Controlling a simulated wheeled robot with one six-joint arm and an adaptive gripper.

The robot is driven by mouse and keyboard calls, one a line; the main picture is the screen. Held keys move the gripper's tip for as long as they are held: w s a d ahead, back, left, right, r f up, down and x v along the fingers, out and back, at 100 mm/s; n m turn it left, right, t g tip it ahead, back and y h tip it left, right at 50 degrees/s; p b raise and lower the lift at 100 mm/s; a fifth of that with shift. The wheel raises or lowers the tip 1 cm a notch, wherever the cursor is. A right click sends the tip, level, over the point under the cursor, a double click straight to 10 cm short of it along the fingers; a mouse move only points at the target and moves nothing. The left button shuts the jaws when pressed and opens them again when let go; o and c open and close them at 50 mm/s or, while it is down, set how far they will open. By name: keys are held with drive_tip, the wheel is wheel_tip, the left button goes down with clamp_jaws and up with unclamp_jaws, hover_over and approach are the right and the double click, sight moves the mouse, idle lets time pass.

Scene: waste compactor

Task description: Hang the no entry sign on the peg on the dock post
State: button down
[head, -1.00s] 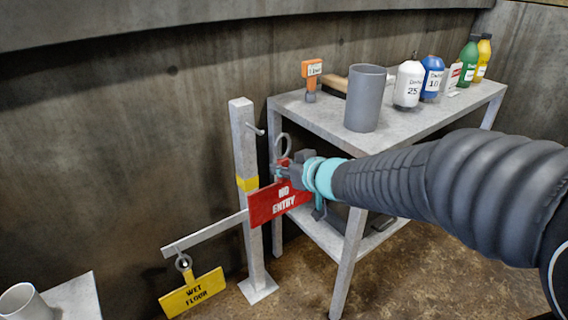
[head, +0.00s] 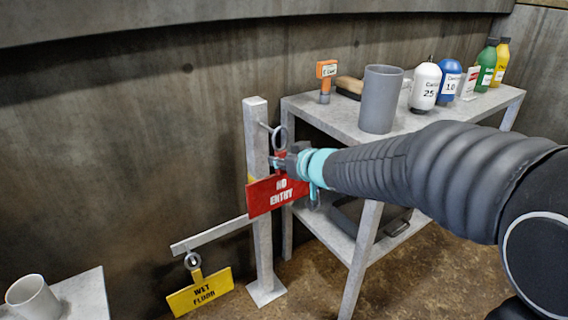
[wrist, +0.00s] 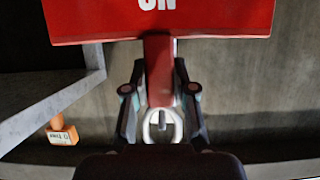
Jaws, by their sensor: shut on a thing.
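The red no entry sign (head: 278,194) hangs upright from my gripper (head: 283,163), which is shut on its narrow neck. The sign's ring (head: 280,138) stands above the fingers, beside the tip of the peg (head: 266,127) near the top of the grey dock post (head: 257,150). In the wrist view the red sign (wrist: 160,18) is upside down, with its neck between the fingers (wrist: 160,88). A small grey shape shows inside the pale ring (wrist: 150,127) there; I cannot tell whether the peg passes through it.
A yellow wet floor sign (head: 200,292) hangs from the post's low side arm (head: 210,234). The grey table (head: 335,115) right of the post carries a grey cylinder (head: 381,100), an orange-topped item (head: 326,80) and several bottles. A white mug (head: 33,298) stands at lower left.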

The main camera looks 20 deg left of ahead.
drive_tip(key=shift+r+x, duration=0.2)
drive_tip(key=shift+x, duration=1.1)
drive_tip(key=shift+r+x, duration=0.15)
drive_tip(key=shift+x, duration=1.1)
drive_tip(key=shift+w+a, duration=0.1)
drive_tip(key=shift+a, duration=0.05)
drive_tip(key=c, duration=0.9)
unclamp_jaws()
drive_tip(key=shift+o, duration=0.2)
drive_tip(key=shift+f, duration=0.1)
